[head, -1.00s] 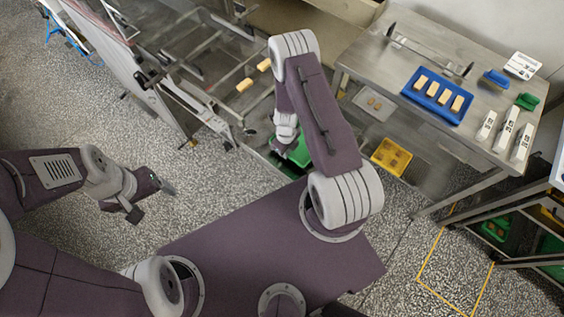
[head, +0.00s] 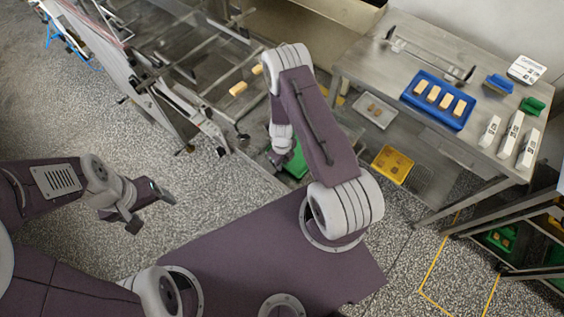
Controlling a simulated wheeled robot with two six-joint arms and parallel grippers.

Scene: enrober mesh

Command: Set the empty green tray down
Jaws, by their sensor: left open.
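A green tray (head: 296,162) shows low beside the conveyor machine, largely hidden behind my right arm. What it rests on, and whether anything lies in it, cannot be made out. My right gripper (head: 277,160) is at the tray's left side, small and mostly covered by its own wrist; whether its fingers are closed on the tray is not clear. My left gripper (head: 151,208) is open and empty above the speckled floor, well left of the tray.
A steel table (head: 385,62) at right holds a blue tray (head: 418,103) of several bars and white blocks. A dark rack (head: 520,222) stands at far right. Two bars lie on the conveyor (head: 215,75).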

